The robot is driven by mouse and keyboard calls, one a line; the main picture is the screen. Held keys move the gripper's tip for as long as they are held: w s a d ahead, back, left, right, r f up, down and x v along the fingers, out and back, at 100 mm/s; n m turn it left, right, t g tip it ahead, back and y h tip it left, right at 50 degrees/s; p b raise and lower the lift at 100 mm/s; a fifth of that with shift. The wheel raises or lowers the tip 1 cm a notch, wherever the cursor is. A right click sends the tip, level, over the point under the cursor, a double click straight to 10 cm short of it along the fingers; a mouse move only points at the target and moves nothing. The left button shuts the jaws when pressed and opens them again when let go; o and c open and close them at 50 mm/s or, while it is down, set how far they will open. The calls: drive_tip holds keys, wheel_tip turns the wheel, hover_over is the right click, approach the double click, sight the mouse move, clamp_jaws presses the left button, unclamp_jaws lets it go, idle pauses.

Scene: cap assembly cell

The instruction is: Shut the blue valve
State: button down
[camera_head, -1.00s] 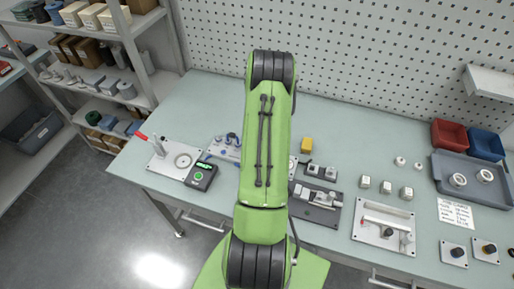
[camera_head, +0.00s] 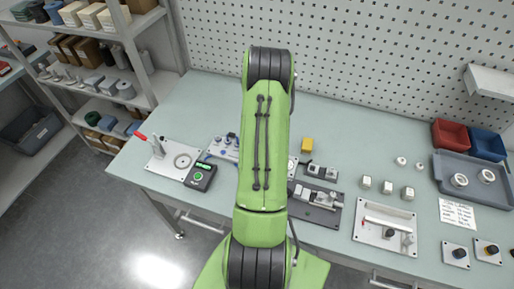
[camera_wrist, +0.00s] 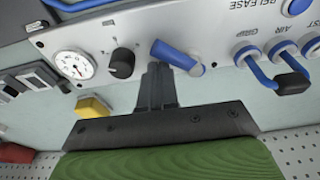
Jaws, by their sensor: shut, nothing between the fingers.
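The blue valve handle (camera_wrist: 178,57) is a short blue bar on a light panel (camera_wrist: 215,32) in the wrist view. It lies slantwise, from upper left to lower right. My gripper (camera_wrist: 157,72) is shut and empty, its dark fingertips right by the handle's left part. I cannot tell whether they touch it. In the head view my green arm hides my gripper and part of the panel (camera_head: 218,150); I cannot make out the valve there.
On the panel are a round gauge (camera_wrist: 74,66), a black knob (camera_wrist: 122,62) and blue hoses (camera_wrist: 258,70) at the right. A yellow block (camera_wrist: 93,107) lies near. In the head view a black device (camera_head: 200,176) stands left of my arm; a clamp plate (camera_head: 314,208) is right.

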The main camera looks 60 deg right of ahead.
drive_tip(key=shift+a, duration=0.15)
drive_tip(key=shift+a, duration=0.45)
drive_tip(key=shift+b, duration=0.3)
drive_tip(key=shift+w+a, duration=0.25)
drive_tip(key=shift+a, duration=0.25)
drive_tip(key=shift+w+a+b, duration=0.3)
drive_tip(key=shift+a+b, duration=0.1)
drive_tip(key=shift+s, duration=0.1)
